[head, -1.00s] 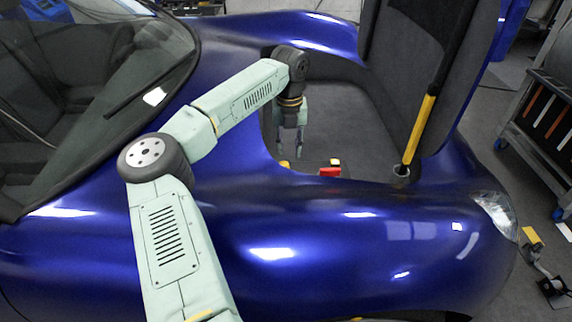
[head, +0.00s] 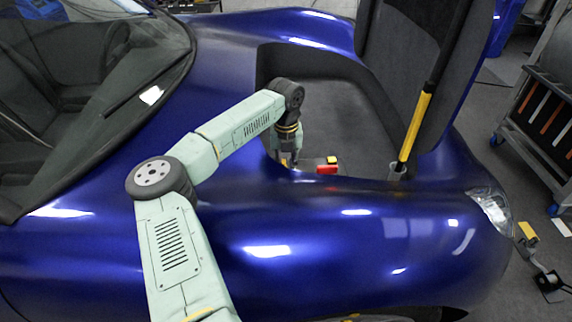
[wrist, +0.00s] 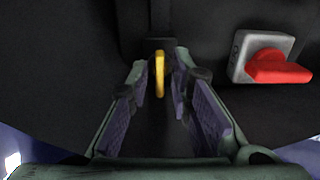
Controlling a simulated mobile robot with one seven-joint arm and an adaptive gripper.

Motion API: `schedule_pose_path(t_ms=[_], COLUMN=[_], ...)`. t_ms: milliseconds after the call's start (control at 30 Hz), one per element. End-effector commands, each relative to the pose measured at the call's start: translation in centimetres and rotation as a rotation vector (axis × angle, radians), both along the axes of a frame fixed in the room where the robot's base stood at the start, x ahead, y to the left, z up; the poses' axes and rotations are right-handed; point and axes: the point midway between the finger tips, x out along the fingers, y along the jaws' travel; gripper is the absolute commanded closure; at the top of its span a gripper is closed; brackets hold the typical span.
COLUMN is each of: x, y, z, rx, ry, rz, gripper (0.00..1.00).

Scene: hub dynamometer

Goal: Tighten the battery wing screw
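The wing screw (wrist: 159,74) shows in the wrist view as a thin yellow upright wing on a dark block. It lies between the tips of my gripper (wrist: 162,82), with a gap on each side. The two fingers with purplish pads are open and do not touch it. In the head view my gripper (head: 288,160) is low inside the car's front compartment, near its lower left edge. A small yellow spot (head: 284,162) shows beside the fingers there, partly hidden.
A red rotary switch (wrist: 278,67) on a grey base is right of the screw; it also shows in the head view (head: 327,169). The blue fender (head: 300,225) borders the compartment in front. A yellow-and-black strut (head: 416,125) stands at the right by the raised lid.

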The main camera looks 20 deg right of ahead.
Motion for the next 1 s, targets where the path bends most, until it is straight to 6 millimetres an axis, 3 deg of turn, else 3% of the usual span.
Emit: schedule_pose_path(t_ms=[267,767,1000], x=[0.0,0.01,0.05], y=[0.0,0.0,0.0], z=[0.03,0.05,0.07], rx=[0.0,0.0,0.002], ry=[0.0,0.0,-0.001], rz=[0.0,-0.015,-0.112], gripper=[1.0,1.0,1.0])
